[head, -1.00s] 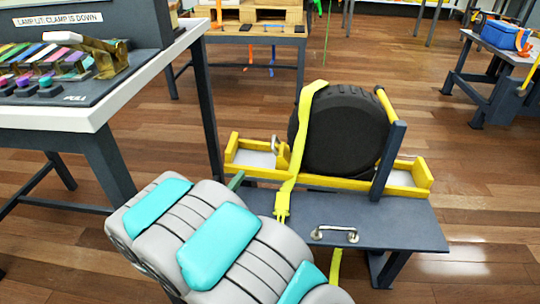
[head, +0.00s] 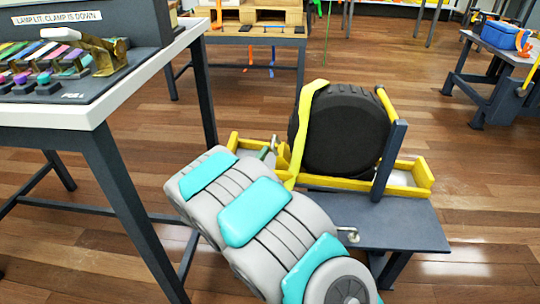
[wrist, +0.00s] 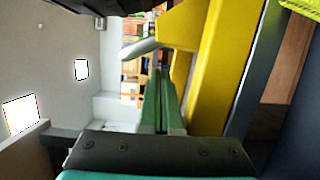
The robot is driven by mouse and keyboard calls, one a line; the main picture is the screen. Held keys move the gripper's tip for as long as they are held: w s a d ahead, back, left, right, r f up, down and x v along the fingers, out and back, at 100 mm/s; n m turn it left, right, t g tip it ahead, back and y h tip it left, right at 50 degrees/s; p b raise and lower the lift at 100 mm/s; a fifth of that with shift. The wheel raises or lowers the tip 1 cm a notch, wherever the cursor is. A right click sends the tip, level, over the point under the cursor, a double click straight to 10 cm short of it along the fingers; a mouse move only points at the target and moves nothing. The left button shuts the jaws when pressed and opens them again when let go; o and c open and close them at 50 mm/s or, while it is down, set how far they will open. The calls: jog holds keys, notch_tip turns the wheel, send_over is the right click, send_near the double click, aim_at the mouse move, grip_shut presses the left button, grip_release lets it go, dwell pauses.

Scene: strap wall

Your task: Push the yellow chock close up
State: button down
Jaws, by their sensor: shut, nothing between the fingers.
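The yellow chock (head: 283,156) is in the yellow-railed tray (head: 408,190), left of the black tyre (head: 345,130). A yellow strap (head: 303,130) over the tyre partly hides it. In the wrist view the chock (wrist: 183,35) is at the top, with a grey handle (wrist: 140,48) sticking out. My gripper (head: 265,152) reaches to the tray's left part, left of the chock. Its green fingers (wrist: 161,90) are shut and empty in the wrist view, beside a yellow rail (wrist: 215,80). I cannot tell whether they touch the chock.
The tray sits on a grey bench (head: 415,225) with a metal handle (head: 349,234), partly behind my arm. A yellow-topped post (head: 390,150) stands at the tyre's right. A white-edged console table (head: 100,110) stands close on the left.

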aim_at(279, 153)
jog(key=shift+s+d, duration=0.1)
jog(key=shift+d, duration=1)
jog(key=shift+d, duration=0.1)
jog(key=shift+s+d+r+p, duration=0.15)
jog(key=shift+d+p, duration=0.7)
jog(key=shift+d, duration=0.4)
jog(key=shift+a, duration=0.1)
